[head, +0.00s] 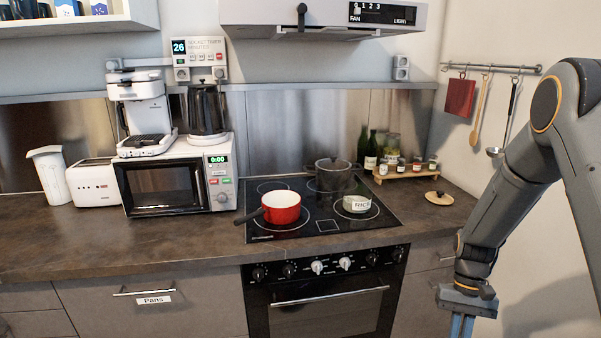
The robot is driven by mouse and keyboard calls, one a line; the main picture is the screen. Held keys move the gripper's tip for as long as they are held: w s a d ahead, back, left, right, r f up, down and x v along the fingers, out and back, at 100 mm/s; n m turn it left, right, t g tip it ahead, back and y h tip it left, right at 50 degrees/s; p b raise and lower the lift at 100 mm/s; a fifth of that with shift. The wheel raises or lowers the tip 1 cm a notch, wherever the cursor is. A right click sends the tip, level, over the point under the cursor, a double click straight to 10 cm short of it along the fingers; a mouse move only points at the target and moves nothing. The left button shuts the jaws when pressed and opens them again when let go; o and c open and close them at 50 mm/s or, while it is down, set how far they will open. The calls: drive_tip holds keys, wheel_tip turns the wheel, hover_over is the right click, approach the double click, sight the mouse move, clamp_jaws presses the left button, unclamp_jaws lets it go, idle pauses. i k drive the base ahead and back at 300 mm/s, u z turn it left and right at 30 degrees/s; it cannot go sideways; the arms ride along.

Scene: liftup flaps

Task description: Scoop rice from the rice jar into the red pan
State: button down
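The red pan (282,208) sits on the left part of the black cooktop, its dark handle pointing left toward the front. The rice jar (357,204), low and pale with a "RICE" label, stands on the right part of the cooktop and looks uncovered; its contents are too small to make out. A metal ladle (509,115) hangs from the wall rail at the right. My gripper (462,327) points down at the bottom right, in front of the counter and apart from these objects. Its fingertips are cut off by the picture's edge.
A dark lidded pot (335,175) stands behind the jar. A round wooden lid (439,198) lies on the counter at right. A spice rack (407,171) and bottles stand behind. A wooden spoon (480,108) and red board (460,97) hang beside the ladle. The left front counter is clear.

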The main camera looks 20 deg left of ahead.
sight(357, 197)
drive_tip(key=i, duration=0.6)
drive_tip(key=u, duration=1.1)
